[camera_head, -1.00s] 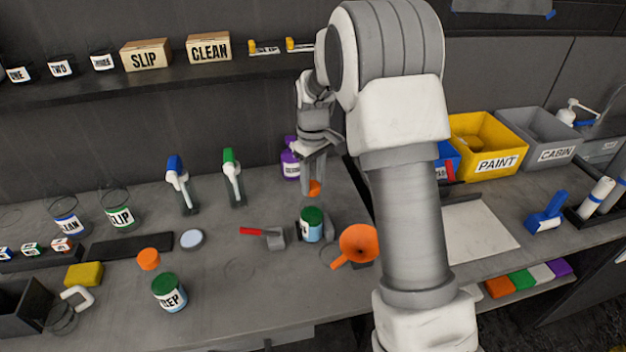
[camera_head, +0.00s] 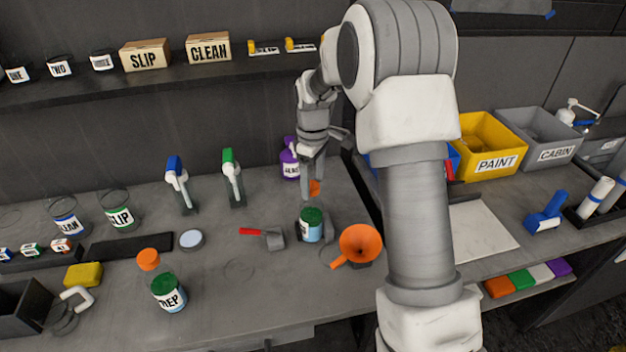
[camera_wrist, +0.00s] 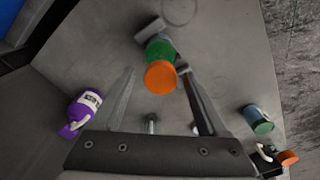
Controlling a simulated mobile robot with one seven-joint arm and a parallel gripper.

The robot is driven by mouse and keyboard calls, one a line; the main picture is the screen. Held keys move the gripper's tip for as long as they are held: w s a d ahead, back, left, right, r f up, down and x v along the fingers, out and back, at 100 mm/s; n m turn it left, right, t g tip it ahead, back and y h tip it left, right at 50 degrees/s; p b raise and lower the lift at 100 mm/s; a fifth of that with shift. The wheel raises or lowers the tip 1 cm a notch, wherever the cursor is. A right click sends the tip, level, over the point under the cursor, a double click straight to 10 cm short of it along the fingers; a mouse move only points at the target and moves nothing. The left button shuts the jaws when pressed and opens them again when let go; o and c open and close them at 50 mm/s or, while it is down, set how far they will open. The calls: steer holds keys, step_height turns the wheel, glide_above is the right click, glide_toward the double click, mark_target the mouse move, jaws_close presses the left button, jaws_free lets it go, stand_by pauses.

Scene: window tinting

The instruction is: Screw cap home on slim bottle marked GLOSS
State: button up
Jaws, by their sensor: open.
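My gripper (camera_head: 313,188) is open above the back middle of the bench, pointing down. An orange cap (camera_head: 314,187) shows between its fingers, partly hidden by them. In the wrist view the orange cap (camera_wrist: 160,78) lies between the fingertips, with clear space on each side. It overlaps a green-lidded tub (camera_wrist: 160,48), and what is under the cap is hidden. That tub (camera_head: 312,226) stands in front of the gripper in the head view. I cannot read GLOSS on any label or tell whether the cap sits on a slim bottle.
A purple bottle (camera_head: 290,160) stands behind and left of my gripper. An orange funnel (camera_head: 359,243) and a red-handled scraper (camera_head: 262,236) lie near the green-lidded tub. Another orange-topped item (camera_head: 148,259) and a green-lidded tub (camera_head: 168,293) stand at front left. The bench front centre is mostly clear.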

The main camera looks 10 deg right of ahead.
steer(key=n+p, duration=0.1)
steer(key=n, duration=0.4)
steer(key=shift+r, duration=0.1)
steer(key=n+p, duration=0.1)
steer(key=n, duration=0.4)
jaws_close()
